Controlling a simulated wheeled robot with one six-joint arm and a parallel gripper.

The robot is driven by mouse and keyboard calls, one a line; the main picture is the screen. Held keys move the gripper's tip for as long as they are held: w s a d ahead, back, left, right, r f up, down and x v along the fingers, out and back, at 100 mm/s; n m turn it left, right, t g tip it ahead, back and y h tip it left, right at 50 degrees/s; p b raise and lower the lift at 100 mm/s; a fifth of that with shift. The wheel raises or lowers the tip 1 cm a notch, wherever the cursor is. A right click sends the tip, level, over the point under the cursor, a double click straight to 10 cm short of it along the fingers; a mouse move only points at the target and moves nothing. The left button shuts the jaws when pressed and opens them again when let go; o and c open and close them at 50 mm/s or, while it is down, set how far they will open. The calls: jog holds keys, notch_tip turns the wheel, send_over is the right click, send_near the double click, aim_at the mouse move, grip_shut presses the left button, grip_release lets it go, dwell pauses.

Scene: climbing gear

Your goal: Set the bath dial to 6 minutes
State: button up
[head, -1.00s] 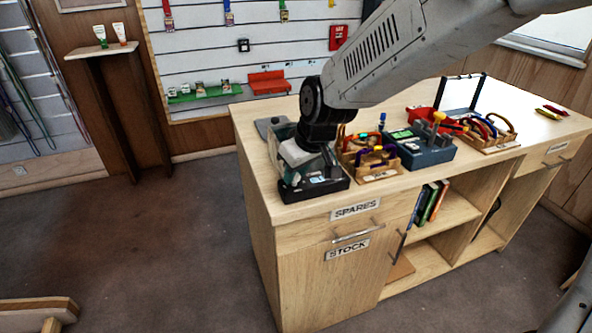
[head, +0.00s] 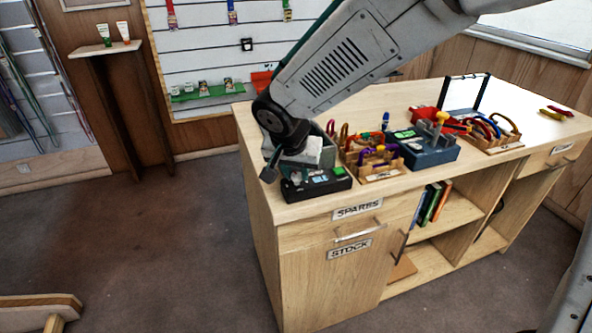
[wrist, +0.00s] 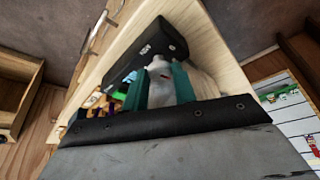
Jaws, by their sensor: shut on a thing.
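The bath (head: 318,187) is a dark box with a green button and small display on its panel, at the bench's front left corner. In the wrist view its black casing (wrist: 150,48) lies just beyond the fingers.
Right of the bath stand a wooden rack (head: 383,174) with coloured gear, a blue-grey box with a yellow-topped clamp (head: 430,152), and another gear rack (head: 492,143). The bench front edge and drawer handle (head: 357,230) are close by.

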jog(key=m, duration=0.2)
jog(key=m+g+h, duration=0.1)
jog(key=m, duration=0.1)
jog(key=m+h, duration=0.1)
jog(key=m, duration=0.1)
jog(key=shift+a+f+g, duration=0.1)
jog(key=shift+a+g, duration=0.15)
jog(key=shift+g, duration=0.05)
jog(key=shift+m, duration=0.4)
jog(key=o, duration=0.7)
jog(key=shift+v, duration=4)
